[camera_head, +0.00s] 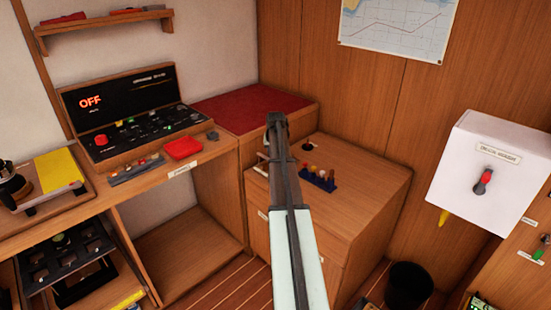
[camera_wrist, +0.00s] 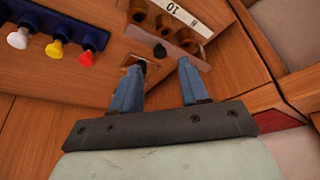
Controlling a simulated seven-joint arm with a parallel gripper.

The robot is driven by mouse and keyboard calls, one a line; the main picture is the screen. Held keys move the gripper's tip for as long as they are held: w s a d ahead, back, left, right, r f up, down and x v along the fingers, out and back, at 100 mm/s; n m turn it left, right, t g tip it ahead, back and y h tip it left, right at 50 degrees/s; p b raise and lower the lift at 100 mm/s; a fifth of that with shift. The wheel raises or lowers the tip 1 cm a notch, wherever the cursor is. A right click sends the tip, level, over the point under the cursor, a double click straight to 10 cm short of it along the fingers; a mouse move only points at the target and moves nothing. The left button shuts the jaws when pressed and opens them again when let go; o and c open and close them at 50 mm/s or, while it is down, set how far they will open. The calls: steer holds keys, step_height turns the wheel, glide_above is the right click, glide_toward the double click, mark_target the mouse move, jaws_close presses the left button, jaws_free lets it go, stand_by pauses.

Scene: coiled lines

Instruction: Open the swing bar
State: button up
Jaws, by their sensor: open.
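I take the swing bar to be the pale wooden strip (camera_wrist: 187,59) with a dark knob (camera_wrist: 160,51), seen in the wrist view in front of several round brown holes or cups. My gripper (camera_wrist: 160,66) is open, its two blue fingers apart with nothing between them. The knob shows just beyond the gap between the fingertips; I cannot tell whether anything touches. In the head view my arm crosses the middle and its far end hides part of the cabinet (camera_head: 370,185).
A blue rack (camera_head: 318,180) with coloured knobs stands on the cabinet top; it also shows in the wrist view (camera_wrist: 60,20). A small dark fitting (camera_wrist: 140,66) lies by the left finger. A white wall box (camera_head: 490,170) is at right, a control panel (camera_head: 125,110) at left.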

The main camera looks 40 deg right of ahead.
steer(key=shift+x, duration=2.2)
jaws_close()
